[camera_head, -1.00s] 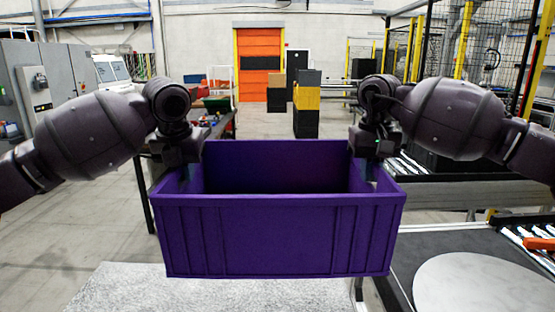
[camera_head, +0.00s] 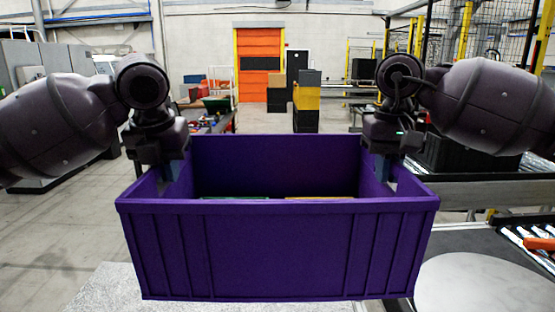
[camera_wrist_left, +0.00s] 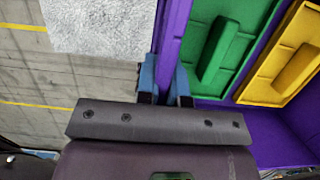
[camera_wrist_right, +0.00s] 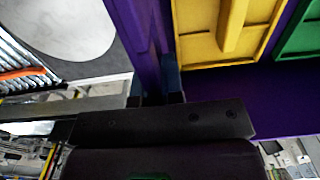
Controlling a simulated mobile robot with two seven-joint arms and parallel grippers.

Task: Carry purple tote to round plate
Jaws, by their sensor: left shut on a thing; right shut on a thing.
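The purple tote (camera_head: 275,250) hangs level in front of me, held between both arms. My left gripper (camera_head: 170,172) is shut on its left wall; the left wrist view shows the blue fingers (camera_wrist_left: 166,85) on either side of that wall. My right gripper (camera_head: 388,172) is shut on the right wall, with its fingers (camera_wrist_right: 157,85) around it in the right wrist view. A green piece (camera_wrist_left: 222,40) and a yellow piece (camera_wrist_left: 288,62) lie inside the tote. The round plate (camera_head: 478,285) is a pale grey disc at the lower right, partly cut off by the frame and the tote.
A roller conveyor (camera_head: 530,236) with an orange part (camera_head: 540,243) is at the right edge. A pale speckled surface (camera_head: 100,290) lies below the tote at left. A cluttered bench (camera_head: 212,122) stands behind at left. Open floor (camera_head: 60,235) shows at left.

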